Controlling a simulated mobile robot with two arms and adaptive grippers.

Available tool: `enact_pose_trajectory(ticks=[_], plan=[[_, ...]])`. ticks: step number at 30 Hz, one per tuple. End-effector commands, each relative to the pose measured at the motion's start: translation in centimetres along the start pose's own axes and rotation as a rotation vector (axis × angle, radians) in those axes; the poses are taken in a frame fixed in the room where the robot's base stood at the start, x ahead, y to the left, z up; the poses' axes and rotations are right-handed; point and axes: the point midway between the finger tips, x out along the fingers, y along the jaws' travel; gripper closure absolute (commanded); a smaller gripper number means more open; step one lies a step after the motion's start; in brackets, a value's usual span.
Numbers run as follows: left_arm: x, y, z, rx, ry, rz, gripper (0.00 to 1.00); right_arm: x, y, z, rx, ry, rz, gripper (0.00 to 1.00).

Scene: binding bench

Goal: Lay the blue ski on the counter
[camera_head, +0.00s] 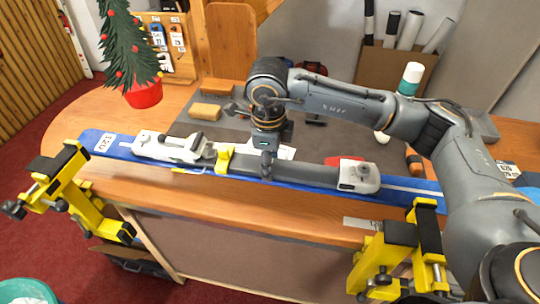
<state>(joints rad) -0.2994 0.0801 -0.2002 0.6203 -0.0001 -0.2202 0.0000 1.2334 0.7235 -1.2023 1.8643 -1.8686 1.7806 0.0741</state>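The blue ski (320,187) runs lengthwise along the front part of the wooden counter (170,108). It carries a white-and-grey binding with a white toe piece (170,147), a grey heel piece (358,178) and a yellow clip (224,158). A white number label (104,142) is near its left end. I cannot tell whether its whole length touches the counter. My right gripper (267,163) points down at the middle of the ski, beside the binding's dark track. Its fingers are seen edge-on, so their grip is unclear. My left gripper is out of view.
Yellow clamps stand at the counter's front edge, left (72,190) and right (400,250). A potted tree (142,94), a sponge-like block (205,111) and a white-capped bottle (410,78) are behind the ski. A box of rolls (385,72) stands at the back.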

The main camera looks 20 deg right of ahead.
Motion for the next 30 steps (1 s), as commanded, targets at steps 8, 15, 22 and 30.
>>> enact_pose_trajectory(ticks=[8,15,22,30], plan=[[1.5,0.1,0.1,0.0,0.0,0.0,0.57,2.9,0.2,0.0,0.001,-0.003,-0.002,1.0],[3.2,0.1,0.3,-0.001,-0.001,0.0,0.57,5.4,0.4,0.1,0.001,-0.004,-0.004,1.0],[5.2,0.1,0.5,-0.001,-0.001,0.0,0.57,7.2,0.6,0.1,0.0,-0.004,-0.004,1.0],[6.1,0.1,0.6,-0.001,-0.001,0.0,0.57,8.0,0.7,0.1,0.0,-0.004,-0.004,1.0]])
